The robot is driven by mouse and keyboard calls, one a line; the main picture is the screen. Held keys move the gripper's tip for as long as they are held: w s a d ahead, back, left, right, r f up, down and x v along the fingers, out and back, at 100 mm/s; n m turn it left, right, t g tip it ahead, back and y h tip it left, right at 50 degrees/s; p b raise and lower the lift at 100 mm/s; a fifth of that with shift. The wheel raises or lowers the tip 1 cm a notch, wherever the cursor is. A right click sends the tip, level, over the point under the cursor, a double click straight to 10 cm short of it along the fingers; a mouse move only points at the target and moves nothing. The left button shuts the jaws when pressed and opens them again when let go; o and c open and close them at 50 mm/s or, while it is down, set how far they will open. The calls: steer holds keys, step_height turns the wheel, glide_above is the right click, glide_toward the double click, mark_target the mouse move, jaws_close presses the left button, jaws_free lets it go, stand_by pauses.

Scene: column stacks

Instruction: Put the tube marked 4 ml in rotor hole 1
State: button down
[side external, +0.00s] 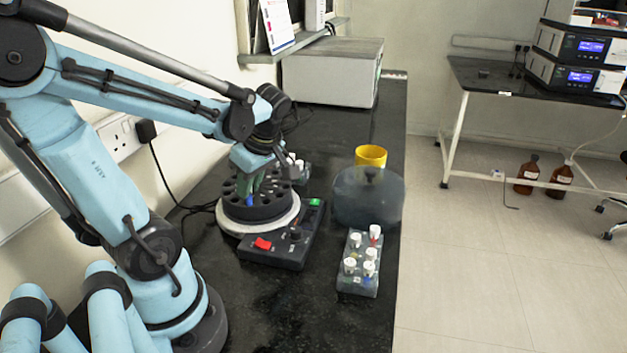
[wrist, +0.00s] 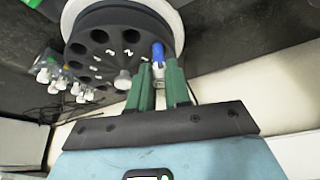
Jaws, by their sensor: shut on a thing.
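My gripper (side external: 250,185) is shut on a tube with a blue end and a white cap; the blue end (side external: 250,201) points down at the rotor. In the wrist view, the green fingers (wrist: 160,82) hold the tube (wrist: 158,52) over the rim side of the dark rotor (wrist: 92,20), beside a white numeral that looks like 1. I cannot tell whether the tip is inside a hole or above it. The tube's volume mark is not readable. Another white-capped tube (wrist: 123,79) stands at the rotor. The rotor (side external: 236,209) sits on the centrifuge base (side external: 272,254).
A rack of several white-capped tubes (side external: 344,278) stands at the front right. Another rack (side external: 303,173) is close behind the rotor. A dark see-through round lid (side external: 368,202) and a yellow cup (side external: 370,155) stand right of the rotor. The front bench (side external: 270,310) is clear.

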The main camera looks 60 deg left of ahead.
steer(key=shift+f, duration=1.05)
steer(key=c, duration=0.7)
jaws_free()
steer(key=shift+r, duration=0.1)
steer(key=shift+r, duration=2.95)
steer(key=w+d+m+t+h, duration=0.1)
steer(key=w+d+m+t, duration=0.2)
steer(key=d+m, duration=0.2)
steer(key=w+d+m+t+h, duration=0.1)
steer(key=w+d+m+t, duration=0.1)
steer(key=d+m, duration=0.4)
steer(key=w+d+f+m+t+h, duration=0.1)
steer(key=w+d+m+t+h, duration=0.1)
steer(key=m, duration=1)
steer(key=shift+w+d+t, duration=0.3)
steer(key=shift+d+t, duration=0.05)
steer(key=shift+d, duration=0.3)
steer(key=shift+w+d+t, duration=0.25)
steer(key=shift+d+t, duration=0.15)
steer(key=shift+d, duration=0.2)
steer(key=shift+w+d+t, duration=0.3)
steer(key=shift+d+t, duration=0.05)
steer(key=shift+d, duration=0.3)
